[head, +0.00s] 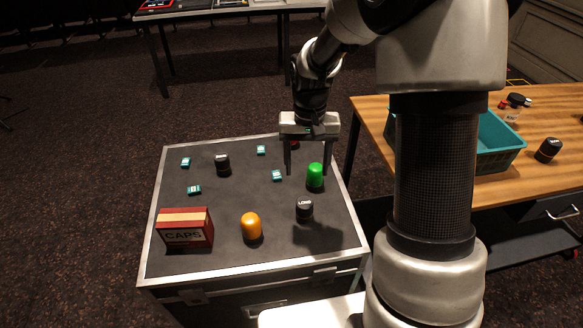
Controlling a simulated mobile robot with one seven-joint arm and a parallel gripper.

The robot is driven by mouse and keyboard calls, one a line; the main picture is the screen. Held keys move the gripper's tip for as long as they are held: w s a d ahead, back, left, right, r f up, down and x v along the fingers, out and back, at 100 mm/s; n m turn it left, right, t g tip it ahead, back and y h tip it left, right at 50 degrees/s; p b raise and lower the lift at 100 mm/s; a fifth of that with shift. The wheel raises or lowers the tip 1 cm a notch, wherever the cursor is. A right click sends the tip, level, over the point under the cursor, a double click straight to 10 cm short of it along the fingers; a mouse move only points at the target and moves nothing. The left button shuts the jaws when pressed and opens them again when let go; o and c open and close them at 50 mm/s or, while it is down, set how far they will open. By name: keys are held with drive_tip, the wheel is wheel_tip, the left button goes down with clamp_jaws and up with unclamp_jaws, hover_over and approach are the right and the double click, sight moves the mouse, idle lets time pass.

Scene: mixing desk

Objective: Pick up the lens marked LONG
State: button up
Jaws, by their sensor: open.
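The lens marked LONG (304,211) is a short black cylinder standing upright on the dark top of a metal-edged case (210,262). White letters on it read LONG. My gripper (307,172) points down over the case, with its two fingers apart and nothing clearly held between them. It shows above and behind the lens in the head view, apart from it. A green-capped object (315,175) shows close by the right finger; I cannot tell whether they touch.
An orange-capped object (251,226) stands left of the lens. A red CAPS box (185,228), another black cylinder (222,164) and several small teal pieces (194,189) are on the case. A wooden table (375,118) at right holds a teal basket (497,160) and a black cylinder (547,149).

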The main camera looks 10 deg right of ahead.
sight(304, 209)
drive_tip(key=f+b, duration=0.1)
drive_tip(key=f, duration=0.5)
drive_tip(key=f+b, duration=0.2)
drive_tip(key=f, duration=0.5)
drive_tip(key=f+b, duration=0.1)
drive_tip(key=f, duration=0.5)
drive_tip(key=shift+w+f, duration=0.3)
drive_tip(key=shift+r, duration=0.1)
drive_tip(key=c, duration=1.4)
